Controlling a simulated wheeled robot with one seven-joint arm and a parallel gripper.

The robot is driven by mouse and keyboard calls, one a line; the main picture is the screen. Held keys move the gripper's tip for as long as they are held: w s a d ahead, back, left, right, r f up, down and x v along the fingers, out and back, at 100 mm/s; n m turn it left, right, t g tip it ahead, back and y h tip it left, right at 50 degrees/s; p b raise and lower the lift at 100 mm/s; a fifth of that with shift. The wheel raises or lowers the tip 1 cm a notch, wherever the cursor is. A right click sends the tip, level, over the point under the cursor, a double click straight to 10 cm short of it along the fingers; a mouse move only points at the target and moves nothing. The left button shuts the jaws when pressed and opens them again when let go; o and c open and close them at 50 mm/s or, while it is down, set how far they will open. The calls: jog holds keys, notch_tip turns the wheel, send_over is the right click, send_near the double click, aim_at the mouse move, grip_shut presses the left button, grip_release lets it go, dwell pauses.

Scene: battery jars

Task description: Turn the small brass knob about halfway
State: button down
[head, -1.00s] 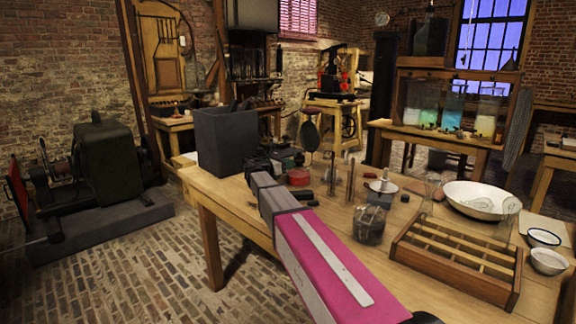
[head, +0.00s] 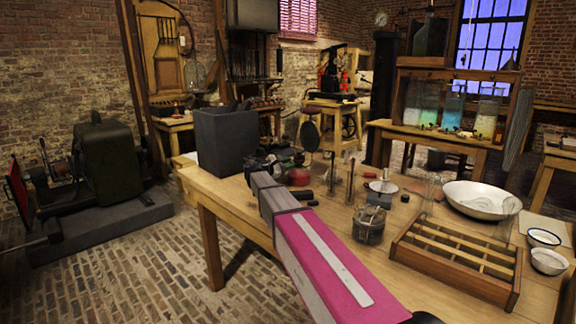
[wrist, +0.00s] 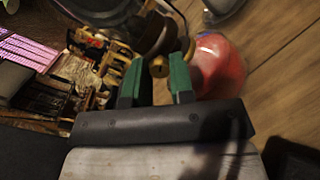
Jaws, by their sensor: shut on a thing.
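My gripper (wrist: 156,78) has two green-tipped fingers, seen in the wrist view. They stand on either side of a small brass knob (wrist: 159,67) and are closed on it. The knob sits on a dark, rounded brass-and-black instrument (wrist: 150,35), which is blurred and partly cut off by the frame. In the head view my gripper (head: 272,163) is at the far left part of the table, beside a dark grey box. The knob cannot be made out there, as my arm and nearby items hide it.
A red round object (wrist: 218,65) is close to the right finger. The dark grey box (head: 226,140) stands left of my gripper. Metal posts, a glass jar (head: 369,225), a wooden divided tray (head: 455,262) and a white basin (head: 482,198) occupy the table's right side.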

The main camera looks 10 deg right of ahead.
jog(key=shift+m, duration=4.2)
jog(key=c, duration=1)
grip_release()
jog(key=v, duration=1.1)
